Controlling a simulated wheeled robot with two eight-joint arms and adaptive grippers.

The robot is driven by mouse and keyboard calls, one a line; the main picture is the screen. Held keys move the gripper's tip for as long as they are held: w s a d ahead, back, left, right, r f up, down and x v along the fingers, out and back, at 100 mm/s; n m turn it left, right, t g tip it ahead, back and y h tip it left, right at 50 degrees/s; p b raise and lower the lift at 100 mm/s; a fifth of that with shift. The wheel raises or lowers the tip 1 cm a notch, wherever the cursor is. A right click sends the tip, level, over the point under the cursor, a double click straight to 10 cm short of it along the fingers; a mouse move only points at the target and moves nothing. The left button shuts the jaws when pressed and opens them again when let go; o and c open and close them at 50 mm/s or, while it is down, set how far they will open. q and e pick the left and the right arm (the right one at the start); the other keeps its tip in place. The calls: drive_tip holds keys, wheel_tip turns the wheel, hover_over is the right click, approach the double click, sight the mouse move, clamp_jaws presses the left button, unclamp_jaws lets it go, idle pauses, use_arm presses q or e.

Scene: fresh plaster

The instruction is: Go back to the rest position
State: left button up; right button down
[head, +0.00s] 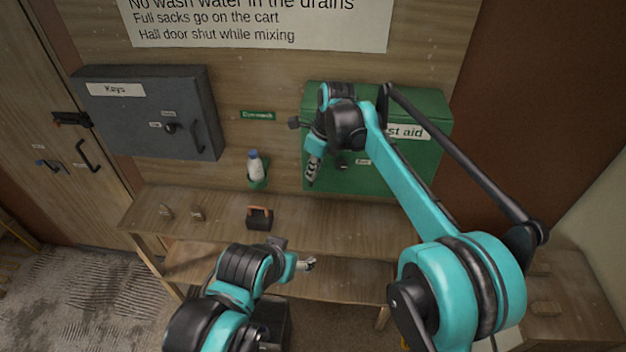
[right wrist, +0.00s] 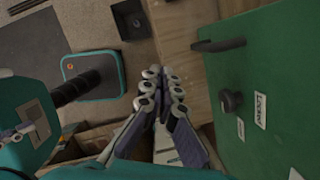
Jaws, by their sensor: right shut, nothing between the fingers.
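My right gripper (head: 312,172) is raised in front of the left part of the green first aid box (head: 425,165) on the wall. In the right wrist view its fingers (right wrist: 163,85) are together with nothing between them. The box's green door (right wrist: 265,95), with a dark handle and a knob, is beside them on the right, and a gap shows between. My left gripper (head: 306,263) is low, in front of the wooden bench (head: 335,215). It is small and partly turned away, so its jaws are unclear.
A grey key cabinet (head: 140,125) hangs on the wall at left, near a wooden door (head: 40,130) with a latch. A bottle (head: 255,165) sits in a green wall holder.

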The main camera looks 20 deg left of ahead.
drive_tip(key=s+d+f+n+t+b, duration=0.1)
drive_tip(key=s+d+f+n+b, duration=0.25)
drive_tip(key=d, duration=0.45)
drive_tip(key=s+d+f+n+t+b, duration=0.1)
drive_tip(key=s+d+f+n+b, duration=0.15)
drive_tip(key=d+b, duration=0.4)
drive_tip(key=s+d+f+n+t+b, duration=0.1)
drive_tip(key=s+d+f+n+b, duration=0.2)
drive_tip(key=d, duration=0.6)
drive_tip(key=s+d+f+n+t+h+b, duration=0.2)
drive_tip(key=s+d+f+n+b, duration=0.7)
drive_tip(key=f, duration=0.8)
drive_tip(key=s+d+n+t, duration=0.1)
drive_tip(key=s+d+n, duration=0.2)
drive_tip(key=s+d, duration=0.2)
drive_tip(key=shift+s+d+f+h+b, duration=0.15)
drive_tip(key=shift+s+f+h+b, duration=0.15)
drive_tip(key=shift+s+f+b, duration=0.1)
